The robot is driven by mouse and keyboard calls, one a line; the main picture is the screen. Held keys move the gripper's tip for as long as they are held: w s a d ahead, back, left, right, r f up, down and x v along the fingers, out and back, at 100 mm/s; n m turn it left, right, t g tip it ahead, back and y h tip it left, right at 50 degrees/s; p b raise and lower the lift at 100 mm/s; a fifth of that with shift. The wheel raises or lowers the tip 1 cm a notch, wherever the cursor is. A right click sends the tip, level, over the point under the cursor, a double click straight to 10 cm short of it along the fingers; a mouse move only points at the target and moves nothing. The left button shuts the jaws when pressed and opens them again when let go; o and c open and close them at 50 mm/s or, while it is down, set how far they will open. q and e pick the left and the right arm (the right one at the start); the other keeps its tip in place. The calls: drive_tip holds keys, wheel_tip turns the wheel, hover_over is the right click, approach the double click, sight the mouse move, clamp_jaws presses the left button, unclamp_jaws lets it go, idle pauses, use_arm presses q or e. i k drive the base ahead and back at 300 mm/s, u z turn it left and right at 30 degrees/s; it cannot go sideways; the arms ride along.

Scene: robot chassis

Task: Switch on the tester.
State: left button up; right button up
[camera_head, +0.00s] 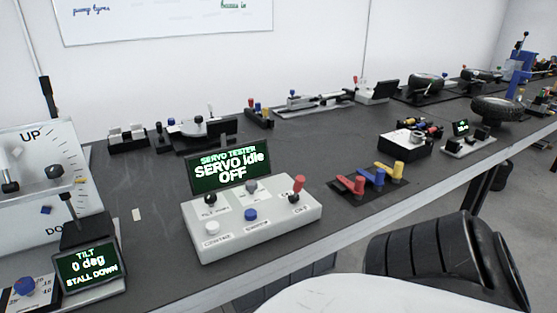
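The servo tester (255,235) is a white box near the front edge of the bench, left of the picture's middle. Its dark screen (230,170) stands at the back and reads "SERVO TESTER", "SERVO Idle", "OFF" in green and white. A red-tipped lever (298,185) stands upright at its right end, above a small label I cannot read fully. A black knob (210,198), a grey knob (250,186), a white button (212,228) and a blue button (250,214) are also on top. Neither of my grippers shows in the head view.
A tilt unit with a screen (86,263) reading "0 deg, STALL DOWN" stands to the left. Red, blue and yellow levers (372,178) stand to the right. Several other devices line the back. A dark ribbed object (440,258) is at lower right.

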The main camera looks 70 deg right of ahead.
sight(299, 181)
drive_tip(key=z, duration=1.65)
drive_tip(key=k, duration=1.45)
drive_tip(key=z, duration=0.55)
drive_tip(key=i, duration=1.7)
drive_tip(key=u, duration=0.9)
